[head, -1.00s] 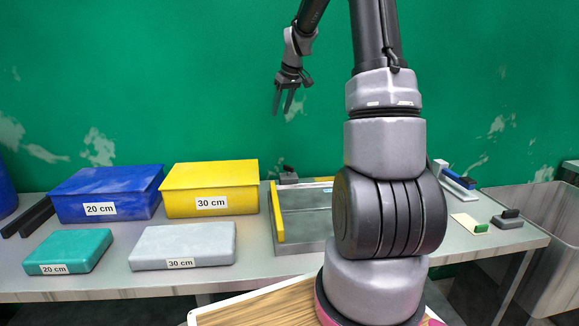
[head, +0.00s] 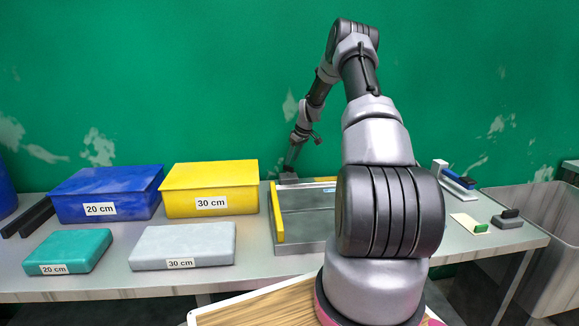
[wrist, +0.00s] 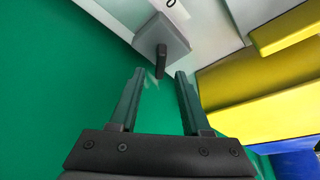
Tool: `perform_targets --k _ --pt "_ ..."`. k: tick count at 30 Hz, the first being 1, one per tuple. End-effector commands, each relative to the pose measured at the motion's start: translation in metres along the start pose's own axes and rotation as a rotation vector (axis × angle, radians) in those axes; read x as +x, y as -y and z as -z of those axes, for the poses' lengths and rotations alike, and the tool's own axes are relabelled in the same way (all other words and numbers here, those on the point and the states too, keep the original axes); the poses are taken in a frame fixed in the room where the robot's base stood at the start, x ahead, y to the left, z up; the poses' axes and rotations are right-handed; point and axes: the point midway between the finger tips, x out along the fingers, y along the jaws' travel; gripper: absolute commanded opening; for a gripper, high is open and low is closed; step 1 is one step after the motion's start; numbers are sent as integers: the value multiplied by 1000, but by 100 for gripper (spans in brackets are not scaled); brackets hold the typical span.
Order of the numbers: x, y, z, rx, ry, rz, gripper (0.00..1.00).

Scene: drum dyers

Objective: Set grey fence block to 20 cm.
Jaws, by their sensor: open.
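The grey fence block (head: 289,178) sits at the back of the bench, near the back left corner of a grey metal tray. In the wrist view the grey fence block (wrist: 175,38) carries a dark upright knob (wrist: 161,62) and stands on a pale strip with a "0" mark (wrist: 171,3). My gripper (head: 290,166) is just above the block in the head view. In the wrist view its fingers (wrist: 156,77) are apart and point at the knob, with nothing between them. The 20 cm mark on the strip is not readable.
The metal tray (head: 305,250) has a yellow bar (head: 277,212) on its left side. Blue (head: 110,180) and yellow (head: 208,178) boxes stand left, with teal (head: 70,245) and grey (head: 185,240) slabs before them. A green wall is close behind the block.

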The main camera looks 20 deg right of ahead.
Motion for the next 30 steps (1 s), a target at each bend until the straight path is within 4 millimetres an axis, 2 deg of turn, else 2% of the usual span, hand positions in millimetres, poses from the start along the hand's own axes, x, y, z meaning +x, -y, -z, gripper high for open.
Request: perform_targets --k 3,7,12,19,21,23,30 --pt "21 1 0 0 0 1 48" --pt "35 1 0 1 0 1 48" --pt "42 0 0 0 -1 0 48" --pt "42 0 0 0 -1 0 48" --pt "42 0 0 0 -1 0 21" --pt "42 0 0 0 0 0 0" --pt "42 0 0 0 0 0 0"
